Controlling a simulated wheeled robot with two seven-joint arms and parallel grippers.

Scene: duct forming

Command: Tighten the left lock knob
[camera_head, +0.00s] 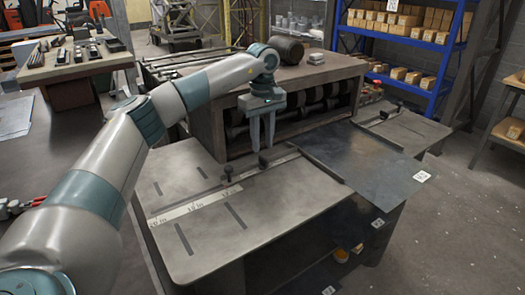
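My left gripper (262,146) points straight down above the left metal work plate (205,235). Its two fingers are apart, with nothing visible between them. A small black knob (263,161) stands on the slotted rail just below the fingertips; I cannot tell whether they touch it. A second dark knob (228,171) stands on the plate to its left, near the end of the printed scale (195,204). Another black knob (384,114) shows on the right plate (405,130). I cannot tell which knob is the left lock knob by marking. My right gripper is not in view.
The forming machine (205,110) with dark rollers stands behind the plates. A dark sheet (365,160) lies right of the left plate. A cylinder (287,50) rests on the machine top.

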